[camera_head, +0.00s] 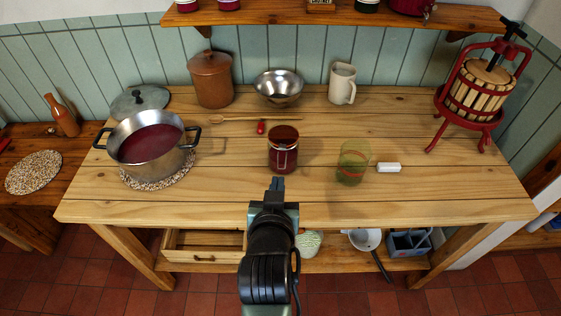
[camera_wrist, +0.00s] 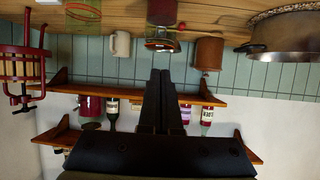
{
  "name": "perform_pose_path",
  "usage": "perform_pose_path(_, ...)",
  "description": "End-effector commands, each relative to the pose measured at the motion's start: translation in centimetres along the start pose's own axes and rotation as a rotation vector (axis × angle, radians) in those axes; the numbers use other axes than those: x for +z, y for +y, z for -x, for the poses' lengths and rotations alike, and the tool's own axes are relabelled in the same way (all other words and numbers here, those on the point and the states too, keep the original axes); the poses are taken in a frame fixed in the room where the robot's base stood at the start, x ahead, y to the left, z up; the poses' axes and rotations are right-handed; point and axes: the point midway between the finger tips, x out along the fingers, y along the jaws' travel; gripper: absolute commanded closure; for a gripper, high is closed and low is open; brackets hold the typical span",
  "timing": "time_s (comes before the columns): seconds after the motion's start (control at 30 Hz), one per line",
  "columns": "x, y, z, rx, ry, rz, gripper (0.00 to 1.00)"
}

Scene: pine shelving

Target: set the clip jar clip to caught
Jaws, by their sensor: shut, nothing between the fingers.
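The clip jar (camera_head: 283,158) is a glass jar with dark red contents, standing upright near the middle of the table. A thin pale wire clip (camera_head: 284,148) shows on its front; I cannot tell whether it is caught. My gripper (camera_head: 277,184) is shut and empty, just in front of the jar and apart from it.
A green-tinted glass (camera_head: 352,164) and a white block (camera_head: 388,168) are right of the jar. A pot (camera_head: 150,150) of red liquid is left. A wooden spoon (camera_head: 240,119), red item (camera_head: 261,127) and metal bowl (camera_head: 278,88) are behind. The table's front strip is clear.

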Motion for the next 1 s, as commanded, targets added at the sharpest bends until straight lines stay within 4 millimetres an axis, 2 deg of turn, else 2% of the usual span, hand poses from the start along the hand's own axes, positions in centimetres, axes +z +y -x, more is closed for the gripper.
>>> perform_pose_path(0.27, 0.0, 0.0, -0.1, 0.000, 0.001, 0.000, 1.00)
perform_pose_path(0.43, 0.0, 0.0, -1.3, 0.000, 0.000, 0.001, 1.00)
perform_pose_path(1.0, -0.1, 0.1, -10.1, 0.001, 0.001, 0.002, 1.00)
